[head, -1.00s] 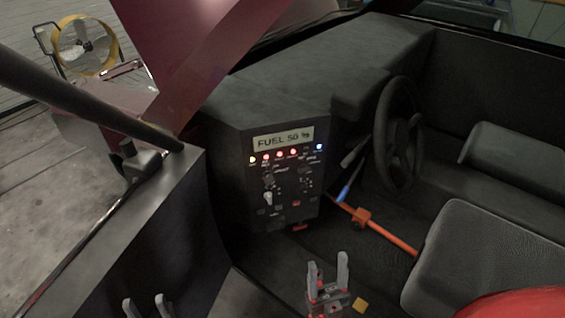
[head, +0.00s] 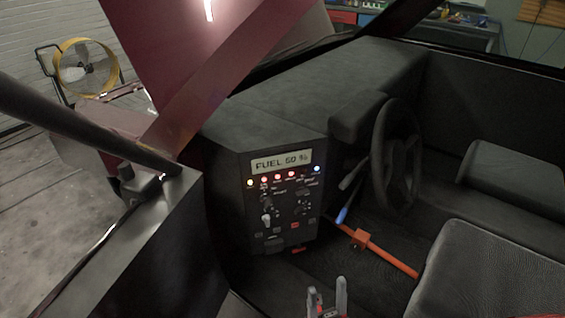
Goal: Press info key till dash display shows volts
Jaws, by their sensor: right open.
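The dash display (head: 281,161) is a pale strip at the top of the dash panel and reads "FUEL 50 %". Below it the black panel (head: 283,212) carries a row of lit lamps, yellow, red and blue, with knobs, switches and small keys under them. The key labels are too small to read, so I cannot tell which is the info key. My right gripper (head: 327,293) is at the bottom edge, its two grey fingers upright and apart, open and empty. It is below the panel and apart from it. My left gripper is not in view.
A steering wheel (head: 397,155) stands right of the panel, with a blue-gripped lever (head: 342,214) beside it. An orange bar (head: 385,257) with a clamp crosses the footwell. Seats fill the right side. The door side (head: 135,245) and dark pillar are at left.

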